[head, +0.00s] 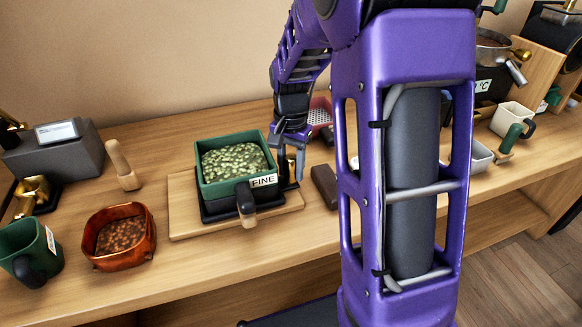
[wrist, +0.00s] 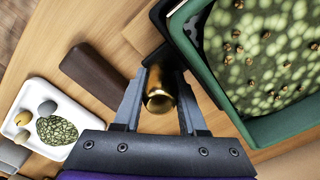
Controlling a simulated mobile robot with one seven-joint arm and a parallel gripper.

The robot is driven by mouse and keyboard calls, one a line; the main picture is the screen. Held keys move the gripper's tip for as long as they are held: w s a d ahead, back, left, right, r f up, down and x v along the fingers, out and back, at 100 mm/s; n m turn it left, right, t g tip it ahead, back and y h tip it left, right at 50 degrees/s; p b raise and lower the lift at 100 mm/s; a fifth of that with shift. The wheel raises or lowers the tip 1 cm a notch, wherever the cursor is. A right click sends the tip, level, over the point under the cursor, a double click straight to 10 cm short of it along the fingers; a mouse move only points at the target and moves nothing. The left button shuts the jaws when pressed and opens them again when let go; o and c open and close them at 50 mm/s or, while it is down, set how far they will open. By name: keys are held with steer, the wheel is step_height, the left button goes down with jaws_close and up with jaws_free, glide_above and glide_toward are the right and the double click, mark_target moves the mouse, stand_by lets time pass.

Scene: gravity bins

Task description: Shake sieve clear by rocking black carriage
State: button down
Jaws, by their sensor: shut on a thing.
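The green sieve tray labelled FINE (head: 203,184) holds pale green beans (head: 233,160). It sits on the black carriage (head: 216,213) on a wooden board (head: 184,220). A dark handle (head: 246,206) stands at the carriage's front. My gripper (head: 291,176) is low at the carriage's right side. In the wrist view, my gripper (wrist: 161,76) is shut on a brass knob (wrist: 160,100) beside the carriage (wrist: 163,22). The sieve wall (wrist: 207,70) is to its right. Several small brown pieces lie on the beans (wrist: 265,50). The knob's join to the carriage is hidden.
A dark brown bar (head: 324,187) lies right of the board. A white tray (wrist: 62,98) with stones is beyond it. A copper-coloured bin of brown beans (head: 120,210) and a green mug (head: 30,252) stand to the left. My arm blocks the right-middle of the bench.

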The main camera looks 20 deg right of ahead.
mark_target(270, 167)
stand_by(0.9)
steer(key=shift+a, duration=2.45)
steer(key=shift+c, duration=2.3)
jaws_free()
steer(key=shift+a, duration=0.1)
steer(key=shift+r, duration=0.1)
step_height(270, 167, up, 17)
steer(key=p, duration=0.3)
steer(key=shift+r+p, duration=0.15)
steer(key=shift+p, duration=0.2)
